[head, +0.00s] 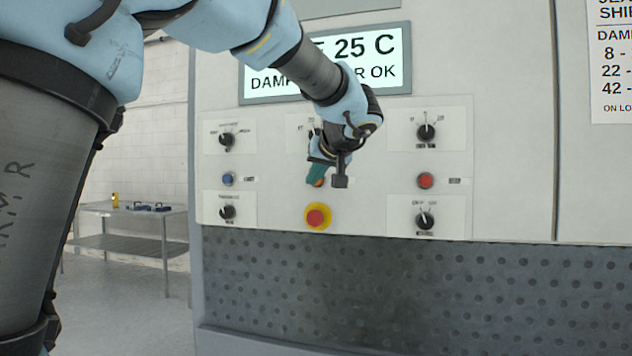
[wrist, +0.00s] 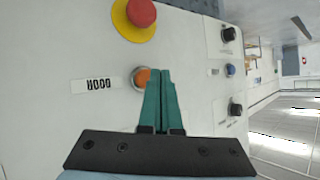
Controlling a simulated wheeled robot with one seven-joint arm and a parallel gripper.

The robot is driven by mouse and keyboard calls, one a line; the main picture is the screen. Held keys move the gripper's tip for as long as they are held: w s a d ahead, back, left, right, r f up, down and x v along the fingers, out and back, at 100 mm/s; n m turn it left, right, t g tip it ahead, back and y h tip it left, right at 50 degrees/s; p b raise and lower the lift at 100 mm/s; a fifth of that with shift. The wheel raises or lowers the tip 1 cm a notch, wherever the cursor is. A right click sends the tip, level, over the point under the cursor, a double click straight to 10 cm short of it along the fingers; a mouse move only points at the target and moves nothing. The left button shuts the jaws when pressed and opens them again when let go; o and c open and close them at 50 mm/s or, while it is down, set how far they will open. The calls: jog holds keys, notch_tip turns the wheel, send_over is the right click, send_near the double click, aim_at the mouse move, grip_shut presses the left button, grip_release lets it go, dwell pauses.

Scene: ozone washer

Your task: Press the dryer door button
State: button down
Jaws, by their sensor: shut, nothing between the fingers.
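The dryer door button is a small round orange button (wrist: 141,77) beside a white label reading DOOR (wrist: 94,85), upside down in the wrist view. In the head view a sliver of the orange button (head: 319,183) shows just under my fingertips. My gripper (wrist: 162,72) has its two teal fingers shut together with nothing between them. In the wrist view the fingertips overlap the button's right edge. I cannot tell whether they touch it or the panel. In the head view my gripper (head: 315,176) points at the panel's middle column, and my wrist hides part of it.
A red emergency stop on a yellow base (head: 317,216) sits just below the orange button. A blue button (head: 228,179), a red button (head: 425,180) and several black knobs flank it. A lit display (head: 325,62) is above. A metal table (head: 130,215) stands at left.

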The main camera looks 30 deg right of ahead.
jog(key=shift+w+d, duration=0.3)
jog(key=shift+w+d+b, duration=0.3)
jog(key=shift+w+b, duration=0.05)
jog(key=shift+w, duration=0.05)
dwell(0.8)
jog(key=shift+s+a, duration=0.1)
jog(key=shift+s, duration=0.05)
jog(key=shift+s+a+b, duration=0.5)
jog(key=shift+s+b, duration=0.05)
jog(key=shift+b, duration=0.4)
jog(key=shift+s, duration=0.1)
jog(key=s+a+b, duration=0.1)
jog(key=b, duration=0.1)
jog(key=s+a+b, duration=0.2)
jog(key=shift+s+a, duration=0.2)
jog(key=shift+s, duration=0.05)
dwell(0.6)
